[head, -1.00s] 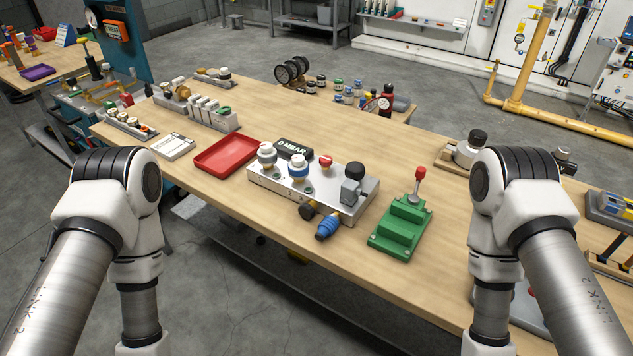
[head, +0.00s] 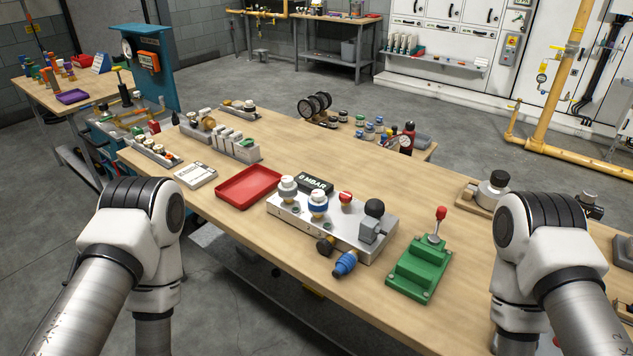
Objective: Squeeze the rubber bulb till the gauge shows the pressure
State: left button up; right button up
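A silver metal block (head: 290,222) on the wooden bench carries white-capped knobs, a red knob, a grey box with a round black ball (head: 375,208) on top, and a dark display (head: 315,183) reading "0 MBAR". A black rounded piece (head: 326,245) and a blue ribbed piece (head: 345,264) stick out at its front. Which black piece is the rubber bulb I cannot tell for sure. A small round dial gauge (head: 405,143) stands by a red bottle at the bench's back. Both my arms show, but their grippers are out of the picture.
A red tray (head: 248,187) lies left of the block. A green stepped fixture (head: 420,267) with a red-topped lever stands to its right. A metal part with a black cap (head: 493,187) sits further right. The wooden bench top (head: 390,180) has bare room behind the block.

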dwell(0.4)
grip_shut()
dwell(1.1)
